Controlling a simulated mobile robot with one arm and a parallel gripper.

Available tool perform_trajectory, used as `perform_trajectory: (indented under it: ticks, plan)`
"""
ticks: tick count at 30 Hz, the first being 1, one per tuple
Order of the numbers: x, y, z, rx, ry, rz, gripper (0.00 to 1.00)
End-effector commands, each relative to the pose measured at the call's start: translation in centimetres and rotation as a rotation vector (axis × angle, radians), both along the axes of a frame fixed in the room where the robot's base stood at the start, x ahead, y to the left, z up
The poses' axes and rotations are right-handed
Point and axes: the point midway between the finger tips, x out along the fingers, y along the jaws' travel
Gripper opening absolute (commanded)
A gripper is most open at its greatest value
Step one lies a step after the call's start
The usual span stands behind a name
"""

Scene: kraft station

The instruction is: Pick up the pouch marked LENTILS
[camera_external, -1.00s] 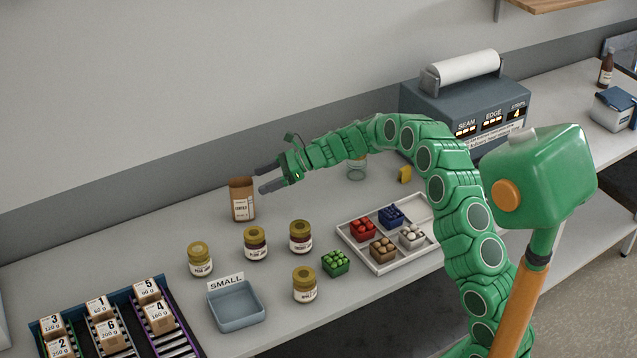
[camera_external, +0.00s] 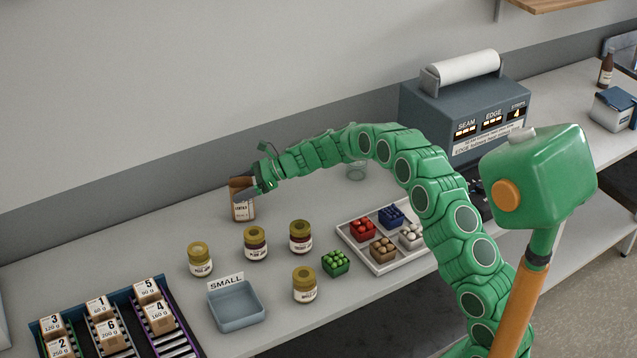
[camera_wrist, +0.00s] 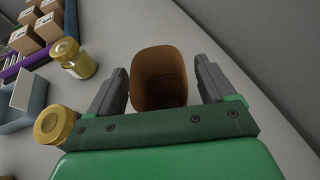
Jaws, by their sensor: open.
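The brown pouch (camera_external: 243,209) stands upright at the back of the bench in the external view. Its white label is partly visible, but the word is too small to read surely. My gripper (camera_external: 242,190) is at its upper part, with the fingers reaching around it. In the wrist view the pouch (camera_wrist: 159,80) shows its open top between the two fingers of my gripper (camera_wrist: 162,82). The gripper is open, with a visible gap between each finger and the pouch.
Several gold-lidded jars (camera_external: 255,243) stand in front of the pouch. A blue-grey bin (camera_external: 237,318) marked SMALL, a green punnet (camera_external: 336,263) and a white tray (camera_external: 362,256) of punnets sit nearer the front edge. The bench left of the pouch is clear.

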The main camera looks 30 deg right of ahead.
Motion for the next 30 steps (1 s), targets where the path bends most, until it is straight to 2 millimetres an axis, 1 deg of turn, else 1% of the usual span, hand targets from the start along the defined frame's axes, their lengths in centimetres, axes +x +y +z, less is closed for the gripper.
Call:
perform_trajectory:
  ticks: [2, 15, 16, 25, 28, 30]
  plan:
    - [0.0, 0.0, 0.0, 0.000, 0.000, 0.000, 0.83]
    - [0.0, 0.0, -0.1, 0.000, 0.001, 0.001, 0.16]
    - [0.0, 0.0, -0.1, 0.000, 0.001, 0.001, 0.12]
    - [0.0, 0.0, 0.2, 0.000, 0.001, 0.001, 0.12]
    - [0.0, 0.0, 0.9, 0.001, 0.000, 0.000, 0.12]
    - [0.0, 0.0, 1.8, 0.002, -0.002, 0.000, 0.12]
